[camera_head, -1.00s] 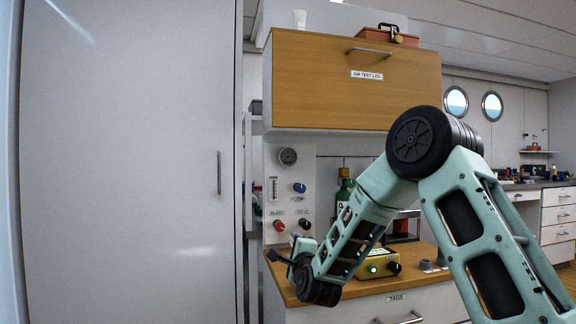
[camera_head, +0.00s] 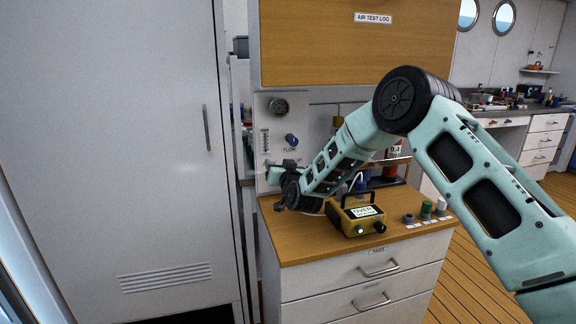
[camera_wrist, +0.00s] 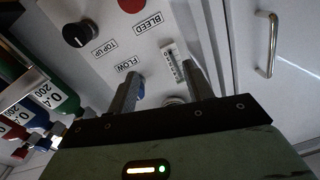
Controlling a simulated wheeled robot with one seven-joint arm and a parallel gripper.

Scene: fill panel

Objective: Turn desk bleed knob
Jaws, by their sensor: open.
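The red knob (camera_wrist: 131,4) by the BLEED label (camera_wrist: 147,23) is cut by the top edge of the wrist view. In the head view my arm's end hides that part of the pale panel (camera_head: 268,114). My gripper (camera_wrist: 160,72) is open and empty, its two fingers pointing at the panel. The flow tube (camera_wrist: 171,60) shows between the fingertips, and the blue FLOW knob (camera_wrist: 140,89) is beside the left finger. The red knob lies beyond the fingertips, apart from them. In the head view my gripper (camera_head: 274,168) is in front of the panel's lower part.
A black TOP UP knob (camera_wrist: 77,36) is left of the red one. Gas cylinders (camera_wrist: 42,92) stand at the left of the wrist view. A yellow device (camera_head: 358,222) and small knob-like items (camera_head: 426,208) are on the wooden desktop (camera_head: 310,243). A tall cabinet (camera_head: 110,130) stands left.

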